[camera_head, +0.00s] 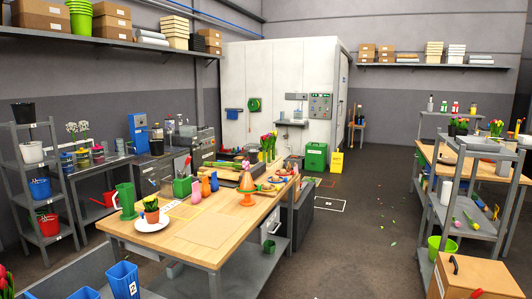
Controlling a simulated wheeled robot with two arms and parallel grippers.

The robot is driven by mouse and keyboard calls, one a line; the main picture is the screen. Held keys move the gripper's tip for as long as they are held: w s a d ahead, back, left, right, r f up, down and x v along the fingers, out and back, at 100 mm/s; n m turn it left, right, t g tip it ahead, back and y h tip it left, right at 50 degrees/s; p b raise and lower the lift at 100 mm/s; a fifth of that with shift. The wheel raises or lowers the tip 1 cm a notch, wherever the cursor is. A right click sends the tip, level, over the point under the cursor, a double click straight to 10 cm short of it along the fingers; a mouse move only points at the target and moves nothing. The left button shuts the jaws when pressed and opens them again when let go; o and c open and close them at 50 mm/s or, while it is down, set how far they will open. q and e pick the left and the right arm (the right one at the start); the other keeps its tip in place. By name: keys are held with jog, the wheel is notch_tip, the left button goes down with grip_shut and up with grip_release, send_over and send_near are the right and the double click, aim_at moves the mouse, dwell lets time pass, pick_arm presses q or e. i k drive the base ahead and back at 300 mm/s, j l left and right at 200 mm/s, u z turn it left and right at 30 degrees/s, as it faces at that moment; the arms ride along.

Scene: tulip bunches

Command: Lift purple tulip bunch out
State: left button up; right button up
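No bunch in this view is clearly a purple tulip bunch. A small pink-purple flower top (246,165) shows above an orange cone-shaped thing (247,184) on the wooden table; it is too small to tell what it is. More red tulips (5,282) show at the bottom left edge, mostly cut off. A blue bucket (122,281) marked 2 stands at the lower left, and what is inside it cannot be made out. Neither of my grippers is in view.
A grey cart (478,229) and a cardboard box (465,278) stand at the right. The dark floor between table and cart is mostly open, with scattered leaves.

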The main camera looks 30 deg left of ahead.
aim_at(270, 134)
jog(key=i+u, duration=0.25)
jog(key=i, duration=2.75)
jog(key=i+u, duration=0.2)
jog(key=i, duration=0.3)
jog(key=i+l+u, duration=0.15)
jog(key=i, duration=0.3)
jog(key=i+l+u, duration=0.2)
jog(key=i, duration=0.3)
jog(key=i+l+u, duration=0.15)
jog(key=i+l, duration=0.15)
jog(key=i, duration=0.15)
jog(key=i+l+u, duration=0.2)
jog(key=u, duration=0.2)
jog(key=i+l+u, duration=0.65)
jog(key=u, duration=0.15)
jog(key=i+l+u, duration=0.2)
jog(key=l+u, duration=0.15)
jog(key=l, duration=0.15)
jog(key=i+l+u, duration=0.1)
jog(key=l+u, duration=0.7)
jog(key=l, duration=0.15)
jog(key=i+l+u, duration=0.1)
jog(key=l, duration=0.3)
jog(key=i+l+u, duration=0.1)
jog(key=l, duration=0.3)
jog(key=l+u, duration=0.1)
jog(key=l, duration=0.3)
jog(key=i, duration=0.05)
